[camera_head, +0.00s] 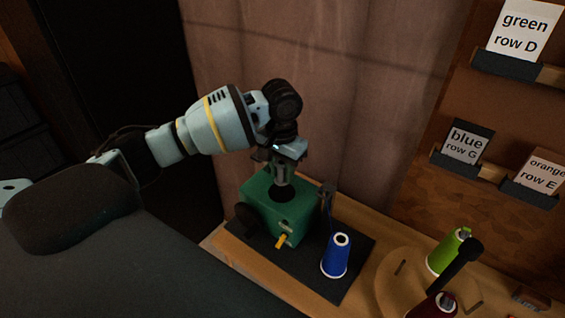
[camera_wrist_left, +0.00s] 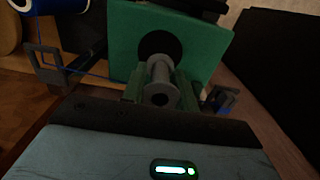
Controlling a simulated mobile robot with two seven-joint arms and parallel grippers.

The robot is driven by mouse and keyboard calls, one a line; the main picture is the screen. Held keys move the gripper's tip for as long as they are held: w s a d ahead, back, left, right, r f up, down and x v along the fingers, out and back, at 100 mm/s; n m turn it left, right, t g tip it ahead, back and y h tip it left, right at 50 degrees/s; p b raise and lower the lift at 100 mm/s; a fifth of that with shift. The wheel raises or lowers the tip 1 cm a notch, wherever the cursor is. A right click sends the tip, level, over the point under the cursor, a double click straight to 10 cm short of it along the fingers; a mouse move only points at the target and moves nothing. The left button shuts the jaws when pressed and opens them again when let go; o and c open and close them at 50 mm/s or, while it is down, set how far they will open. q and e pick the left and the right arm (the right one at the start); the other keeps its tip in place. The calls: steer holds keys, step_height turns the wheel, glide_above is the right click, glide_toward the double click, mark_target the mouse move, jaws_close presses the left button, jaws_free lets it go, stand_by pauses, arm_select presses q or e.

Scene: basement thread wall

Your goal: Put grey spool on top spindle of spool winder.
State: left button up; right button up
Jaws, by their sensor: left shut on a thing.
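The spool winder (camera_head: 261,210) is a green box with a dark disc on top, standing on a dark mat. Its green body (camera_wrist_left: 205,45) also shows in the left wrist view. My left gripper (camera_head: 283,165) points down over the winder's top. It is shut on the grey spool (camera_head: 281,177), which stands upright at the dark disc. In the left wrist view the grey spool (camera_wrist_left: 159,72) sits between the fingers, in front of the disc. The top spindle is hidden, and I cannot tell whether the spool is around it. My right gripper is not in view.
A blue spool (camera_head: 336,257) stands on the mat (camera_head: 295,278) right of the winder, near a thin dark upright arm. Further right, a round wooden stand (camera_head: 387,285) has a green spool (camera_head: 443,253) and a dark red spool (camera_head: 432,307). Labelled holders hang on the right wall.

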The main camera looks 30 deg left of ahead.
mark_target(282, 180)
arm_select(q)
steer(key=shift+f, duration=0.9)
steer(key=shift+s+f, duration=0.1)
steer(key=shift+f, duration=0.35)
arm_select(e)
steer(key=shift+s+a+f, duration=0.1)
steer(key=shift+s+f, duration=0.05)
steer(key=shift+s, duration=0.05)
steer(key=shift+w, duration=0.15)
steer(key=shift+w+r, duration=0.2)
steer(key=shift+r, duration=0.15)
arm_select(q)
steer(key=shift+f, duration=0.35)
steer(key=o, duration=1)
